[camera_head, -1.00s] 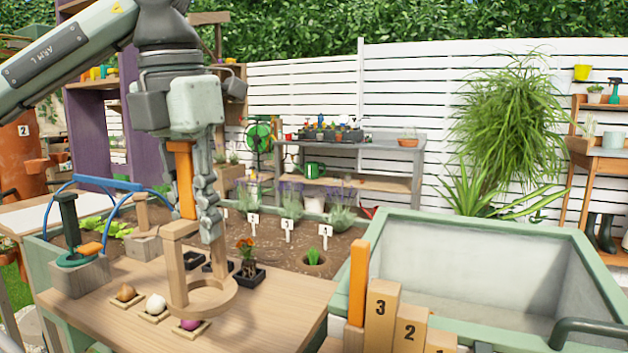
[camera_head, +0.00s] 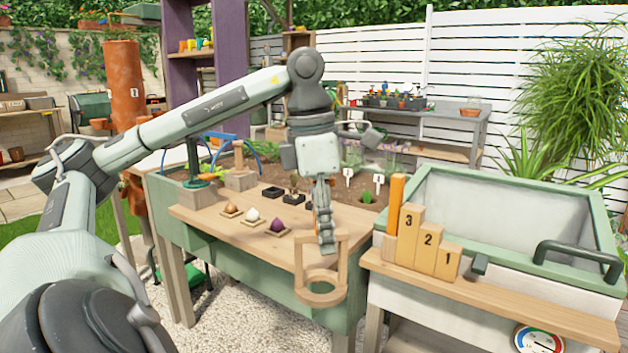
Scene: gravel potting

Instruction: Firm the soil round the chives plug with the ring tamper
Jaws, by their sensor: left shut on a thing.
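My left gripper (camera_head: 323,218) is shut on the ring tamper's upright handle, mostly hidden behind its fingers. The tamper's wooden frame and ring (camera_head: 321,296) hang below it, at the bench's front edge in the picture. My right gripper is not in view.
A brown bulb (camera_head: 231,209), a white bulb (camera_head: 252,214) and a purple bulb (camera_head: 277,225) sit on the wooden bench top (camera_head: 225,220). Small black trays lie behind them. Numbered wooden blocks (camera_head: 430,240) and a green-rimmed sink (camera_head: 500,215) stand to the right.

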